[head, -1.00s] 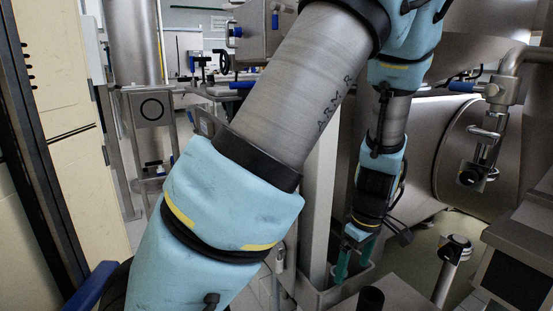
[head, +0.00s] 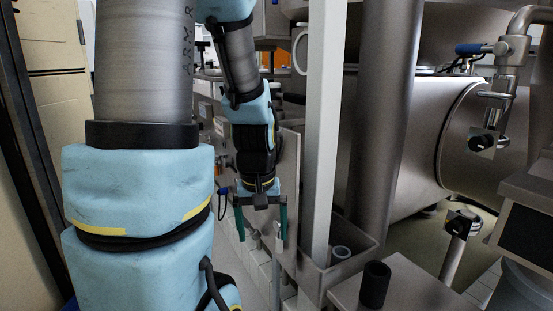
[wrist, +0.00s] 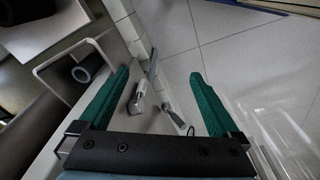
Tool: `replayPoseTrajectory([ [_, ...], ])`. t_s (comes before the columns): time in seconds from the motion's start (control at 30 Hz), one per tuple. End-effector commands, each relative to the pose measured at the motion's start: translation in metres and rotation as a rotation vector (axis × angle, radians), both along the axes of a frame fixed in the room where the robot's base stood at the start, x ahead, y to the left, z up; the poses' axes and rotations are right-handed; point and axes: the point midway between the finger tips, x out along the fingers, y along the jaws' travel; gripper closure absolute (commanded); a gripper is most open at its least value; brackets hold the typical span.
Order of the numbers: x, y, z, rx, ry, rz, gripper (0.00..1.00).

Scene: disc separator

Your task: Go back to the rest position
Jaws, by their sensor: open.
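My gripper (head: 261,222) hangs from my arm near the middle of the head view, pointing down. Its two green fingers are spread apart with nothing between them. In the wrist view my gripper (wrist: 160,95) is also open and empty, above the tiled floor and the edge of a metal frame. A small metal fitting with a handle shows between and beyond the fingers in the wrist view.
A metal tray (head: 350,262) with a light ring (head: 341,253) in it stands right of my gripper. A black cylinder (head: 375,285) stands on a metal surface. A pale post (head: 322,130) and a large steel drum (head: 415,150) are to the right. Tiled floor (wrist: 240,60) lies below.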

Motion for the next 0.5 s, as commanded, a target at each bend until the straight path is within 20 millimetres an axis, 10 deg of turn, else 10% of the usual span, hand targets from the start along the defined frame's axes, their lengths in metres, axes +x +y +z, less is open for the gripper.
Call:
replayPoseTrajectory([
  [0.27, -0.009, 0.036, -0.004, 0.032, -0.037, -0.108, 0.02],
  [0.5, -0.010, 0.036, 0.036, 0.033, -0.036, -0.120, 0.02],
])
